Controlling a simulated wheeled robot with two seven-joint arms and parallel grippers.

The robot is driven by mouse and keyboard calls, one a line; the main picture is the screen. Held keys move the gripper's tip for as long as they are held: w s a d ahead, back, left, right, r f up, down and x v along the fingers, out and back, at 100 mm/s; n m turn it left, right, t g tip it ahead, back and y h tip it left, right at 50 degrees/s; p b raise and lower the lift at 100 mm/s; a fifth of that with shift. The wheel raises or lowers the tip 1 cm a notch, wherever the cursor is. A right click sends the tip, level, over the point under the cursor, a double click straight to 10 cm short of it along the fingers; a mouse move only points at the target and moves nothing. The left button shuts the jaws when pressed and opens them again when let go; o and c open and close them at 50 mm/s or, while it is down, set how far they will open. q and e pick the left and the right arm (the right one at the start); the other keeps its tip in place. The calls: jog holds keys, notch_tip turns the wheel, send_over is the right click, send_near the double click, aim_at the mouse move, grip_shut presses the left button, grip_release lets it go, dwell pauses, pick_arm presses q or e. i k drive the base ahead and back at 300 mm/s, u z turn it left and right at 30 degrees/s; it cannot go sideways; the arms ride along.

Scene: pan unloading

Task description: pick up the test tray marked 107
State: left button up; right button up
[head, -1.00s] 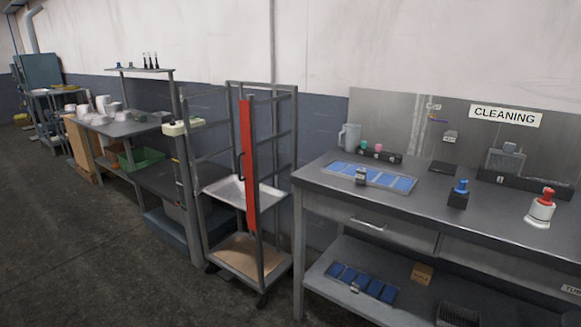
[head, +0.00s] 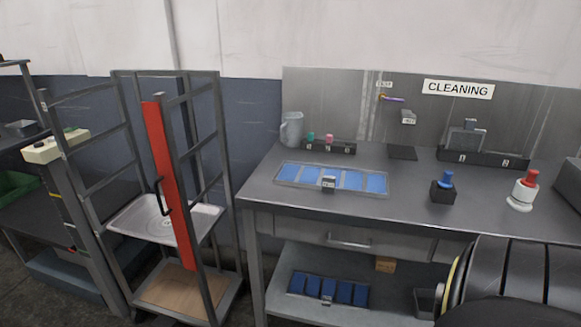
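A flat grey tray (head: 304,185) with blue panels lies on the metal workbench (head: 400,205), near its left end. A small tag block (head: 328,184) stands at its front edge; its number is too small to read. A second tray (head: 344,292) with blue panels lies on the shelf below, with a small tag at its front that I also cannot read. I cannot tell which tray is marked 107. Neither of my grippers shows in the head view, and nothing is seen touching either tray.
Left of the bench stands a rack trolley (head: 218,120) with a red upright panel (head: 170,185) and a pale metal pan (head: 135,218). On the bench are a jug (head: 291,129), a blue-topped bottle (head: 444,188) and a red-topped dispenser (head: 523,191). The bench's middle front is clear.

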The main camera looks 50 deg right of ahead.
aim_at(325, 178)
jog(key=z, duration=0.65)
jog(key=i, duration=1.3)
jog(key=z, duration=1)
